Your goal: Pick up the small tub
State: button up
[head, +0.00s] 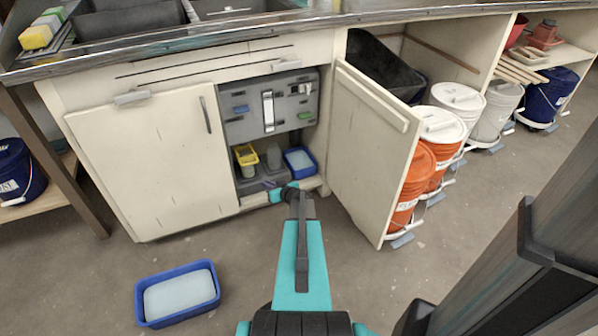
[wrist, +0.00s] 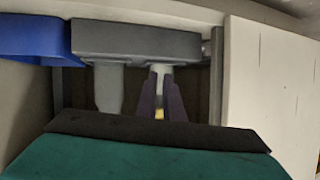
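A small blue tub (head: 299,161) with pale contents sits inside the open cabinet at the right; its side shows at top left of the wrist view (wrist: 33,36). A larger blue tub (head: 178,294) stands on the floor. I cannot tell for sure which tub is the task's. My gripper (head: 269,185) is low at the cabinet opening, left of the small blue tub. That yellow-topped container (head: 246,158) stands left of a grey jar (head: 274,157); contact is not visible.
The containers stand at a grey box (wrist: 135,42) in the cabinet. The open door (head: 367,150) bounds the right side and the closed door (head: 155,160) the left. Several lidded buckets (head: 438,127) stand beyond the open door. The floor before the cabinet is mostly clear.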

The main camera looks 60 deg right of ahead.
jog(key=s+d+m+g+h+b, duration=0.1)
jog(key=s+d+h, duration=0.3)
jog(key=s+d, duration=0.5)
jog(key=d+b, duration=0.1)
jog(key=d, duration=0.3)
jog(key=shift+f+m, duration=0.15)
jog(key=shift+m, duration=0.25)
jog(key=shift+d+b, duration=0.15)
jog(key=shift+b, duration=0.15)
jog(key=shift+b+x, duration=0.4)
jog(key=shift+x, duration=3.9)
jog(key=shift+w, duration=0.1)
jog(key=shift+b+x, duration=0.5)
jog(key=shift+x, duration=2)
grip_shut()
